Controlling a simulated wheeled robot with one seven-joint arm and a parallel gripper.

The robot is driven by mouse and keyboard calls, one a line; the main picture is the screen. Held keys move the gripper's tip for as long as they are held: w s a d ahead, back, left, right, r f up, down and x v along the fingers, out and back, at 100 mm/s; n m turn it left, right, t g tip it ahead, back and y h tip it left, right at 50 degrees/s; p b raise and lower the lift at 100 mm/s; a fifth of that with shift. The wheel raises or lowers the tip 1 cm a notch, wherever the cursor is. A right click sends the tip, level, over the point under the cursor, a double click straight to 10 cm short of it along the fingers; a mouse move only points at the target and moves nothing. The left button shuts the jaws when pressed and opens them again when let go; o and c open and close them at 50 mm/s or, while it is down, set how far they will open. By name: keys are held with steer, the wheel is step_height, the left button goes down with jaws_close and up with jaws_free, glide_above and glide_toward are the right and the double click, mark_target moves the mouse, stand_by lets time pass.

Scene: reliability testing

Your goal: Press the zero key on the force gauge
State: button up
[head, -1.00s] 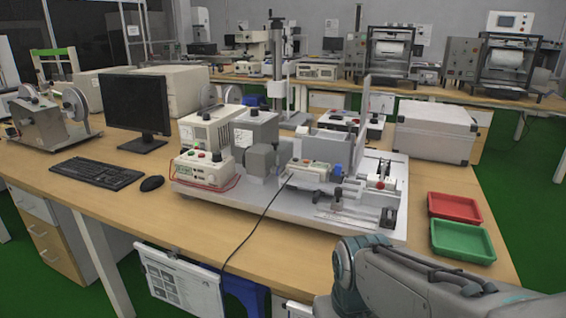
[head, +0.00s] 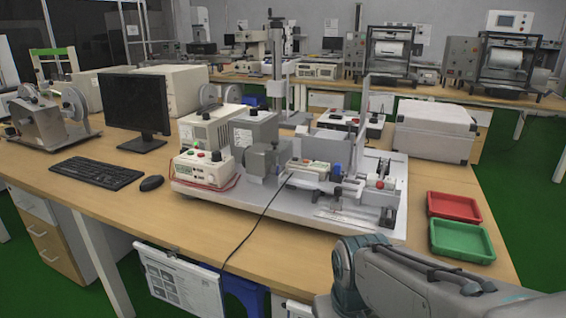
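The likely force gauge (head: 309,168) is a small beige unit with a green spot on top. It sits on the test rig (head: 292,213), a pale base plate on the desk, and a black cable runs from it over the desk's front edge. Its keys are too small to tell apart, so I cannot pick out the zero key. My arm shows at the bottom right, in front of the desk. My gripper is outside the picture.
A red tray (head: 454,207) and a green tray (head: 462,241) lie right of the rig. A control box (head: 203,169) with coloured buttons stands at the rig's left. A monitor (head: 135,103), keyboard (head: 97,173) and mouse (head: 151,183) are further left. The front desk strip is clear.

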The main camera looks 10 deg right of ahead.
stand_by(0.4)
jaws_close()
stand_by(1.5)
